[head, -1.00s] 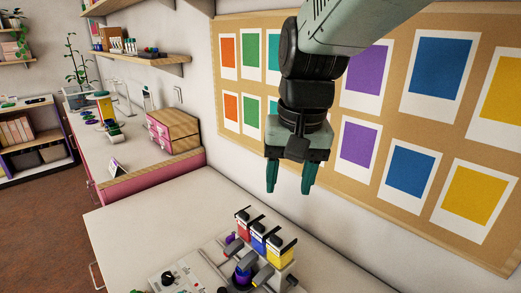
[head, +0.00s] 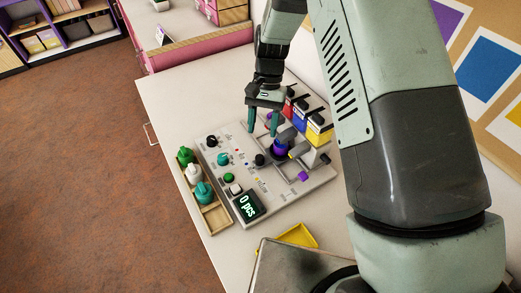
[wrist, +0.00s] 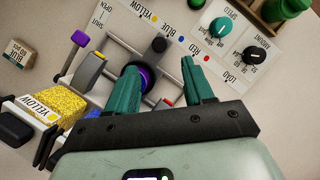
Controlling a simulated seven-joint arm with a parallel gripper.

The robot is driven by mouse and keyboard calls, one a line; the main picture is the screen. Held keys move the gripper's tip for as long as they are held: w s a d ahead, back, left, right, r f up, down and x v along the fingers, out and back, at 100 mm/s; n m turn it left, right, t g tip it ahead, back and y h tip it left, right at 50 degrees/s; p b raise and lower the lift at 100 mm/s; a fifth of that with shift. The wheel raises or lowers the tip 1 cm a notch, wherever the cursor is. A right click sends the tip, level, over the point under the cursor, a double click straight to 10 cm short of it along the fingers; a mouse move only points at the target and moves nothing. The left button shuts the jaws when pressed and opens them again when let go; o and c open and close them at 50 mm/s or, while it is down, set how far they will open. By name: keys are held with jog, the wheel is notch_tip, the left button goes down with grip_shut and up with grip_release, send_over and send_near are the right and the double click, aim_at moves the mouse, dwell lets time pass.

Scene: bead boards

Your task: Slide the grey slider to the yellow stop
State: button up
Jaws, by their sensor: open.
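The slider, with a black knob (wrist: 160,44) and a purple-and-black cup (wrist: 128,80) beside it, sits across two rails on the grey board (wrist: 232,50). The knob (head: 259,160) and cup (head: 280,148) also show in the head view. The knob is nearest the blue mark (wrist: 180,40); the yellow mark (wrist: 154,17) lies farther up and left along the labelled strip. My gripper (wrist: 163,65) is open and empty above the rails, its right finger near the red side. In the head view my gripper (head: 262,132) points down over the board.
A yellow-filled dispenser (wrist: 62,105) stands beside the rails, with a grey block (wrist: 88,74) by it. A purple-ended lever (wrist: 80,38) is close. A box of bottles (head: 215,218) and a display reading 0 pcs (head: 248,206) lie at the board's front.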

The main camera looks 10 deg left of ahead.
aim_at(260, 157)
jog(key=x, duration=0.8)
jog(key=shift+s+f, duration=0.2)
jog(key=shift+f, duration=0.1)
grip_shut()
